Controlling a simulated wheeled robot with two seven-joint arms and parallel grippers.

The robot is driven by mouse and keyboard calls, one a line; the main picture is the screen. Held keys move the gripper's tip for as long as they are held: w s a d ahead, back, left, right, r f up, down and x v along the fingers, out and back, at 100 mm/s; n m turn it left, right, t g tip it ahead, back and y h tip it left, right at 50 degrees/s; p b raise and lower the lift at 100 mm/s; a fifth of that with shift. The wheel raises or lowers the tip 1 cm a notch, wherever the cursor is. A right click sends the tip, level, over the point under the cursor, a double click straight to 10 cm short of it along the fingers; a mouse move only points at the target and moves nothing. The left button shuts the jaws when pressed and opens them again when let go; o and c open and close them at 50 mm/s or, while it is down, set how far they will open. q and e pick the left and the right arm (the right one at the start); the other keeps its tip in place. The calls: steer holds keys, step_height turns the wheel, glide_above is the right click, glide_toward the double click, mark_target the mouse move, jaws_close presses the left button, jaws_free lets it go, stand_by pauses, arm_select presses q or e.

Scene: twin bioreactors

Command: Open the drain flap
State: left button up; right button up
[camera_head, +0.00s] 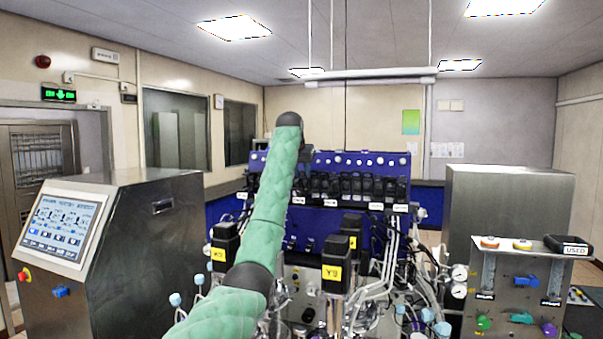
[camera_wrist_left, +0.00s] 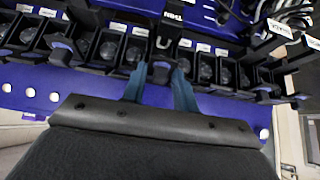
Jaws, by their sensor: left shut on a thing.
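In the left wrist view my left gripper (camera_wrist_left: 159,88) reaches to a row of black pump heads (camera_wrist_left: 107,46) on the blue panel (camera_wrist_left: 60,80). Its two blue-grey fingers close on a small black flap (camera_wrist_left: 160,71) at the front edge of one pump head. The labels appear upside down, and I cannot read which one marks the drain. How far the held flap is turned, I cannot tell. My right gripper is not in view.
Black-topped motors with yellow labels (camera_head: 335,272) and tubing stand below the pump row. A steel cabinet with a touchscreen (camera_head: 62,228) is at the left. A steel control box (camera_head: 522,293) is at the right. Neighbouring pump heads sit close on both sides of my left gripper.

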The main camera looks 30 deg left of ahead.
arm_select(q)
steer(key=shift+r, duration=0.2)
stand_by(0.3)
steer(key=o, duration=0.6)
steer(key=shift+o, duration=0.3)
steer(key=shift+w, duration=0.1)
steer(key=shift+f, duration=0.1)
